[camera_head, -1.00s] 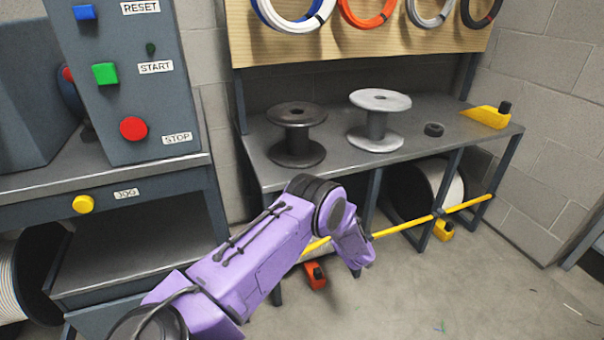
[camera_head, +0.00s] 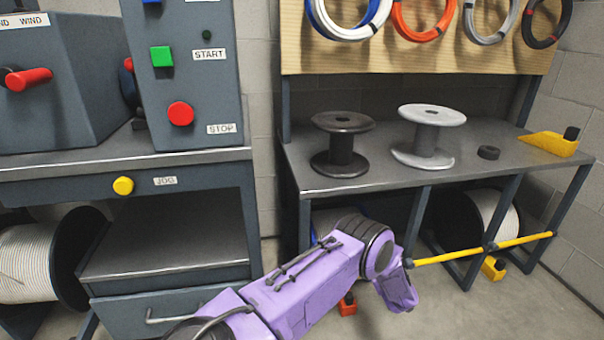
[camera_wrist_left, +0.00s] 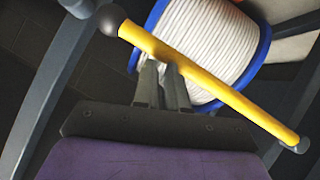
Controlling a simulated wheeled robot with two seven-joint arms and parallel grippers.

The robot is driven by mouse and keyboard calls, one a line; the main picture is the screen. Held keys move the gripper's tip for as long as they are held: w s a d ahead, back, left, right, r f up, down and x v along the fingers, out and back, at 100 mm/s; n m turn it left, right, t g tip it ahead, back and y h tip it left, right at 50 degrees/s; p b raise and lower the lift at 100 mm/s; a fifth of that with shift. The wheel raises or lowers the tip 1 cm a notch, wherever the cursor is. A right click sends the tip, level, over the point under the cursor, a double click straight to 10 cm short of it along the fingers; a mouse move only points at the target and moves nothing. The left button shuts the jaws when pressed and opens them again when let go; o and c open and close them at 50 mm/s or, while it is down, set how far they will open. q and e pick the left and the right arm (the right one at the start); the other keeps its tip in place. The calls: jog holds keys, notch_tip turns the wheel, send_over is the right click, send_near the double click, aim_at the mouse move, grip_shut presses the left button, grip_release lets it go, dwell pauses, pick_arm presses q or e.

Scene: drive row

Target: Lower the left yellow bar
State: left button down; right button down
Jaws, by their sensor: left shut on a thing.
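In the left wrist view a yellow bar (camera_wrist_left: 225,95) runs slantwise from a dark ball end at upper left to a grey end fitting at lower right. My left gripper (camera_wrist_left: 166,68) is shut on this bar, nearer its ball end. In the head view my purple left arm (camera_head: 310,280) covers that part of the rack, and its fingertips and the held bar are hidden. Yellow bar lengths (camera_head: 450,256) show to the right of my arm, along the front of the bench's lower bays. My right gripper is not in view.
A white-wound spool with a blue rim (camera_wrist_left: 262,45) lies close behind the held bar. An orange-red block (camera_head: 347,306) and a yellow block (camera_head: 493,269) are low by the bench (camera_head: 375,178). A control cabinet (camera_head: 185,90) and drawer stand left. Bare floor shows at lower right.

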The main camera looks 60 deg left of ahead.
pick_arm(q)
jog(key=shift+w+a+r, duration=0.2)
jog(key=shift+r, duration=0.05)
jog(key=s+d+r+p, duration=0.3)
jog(key=d+r+p, duration=0.4)
jog(key=d+r, duration=0.2)
jog(key=shift+s, duration=0.15)
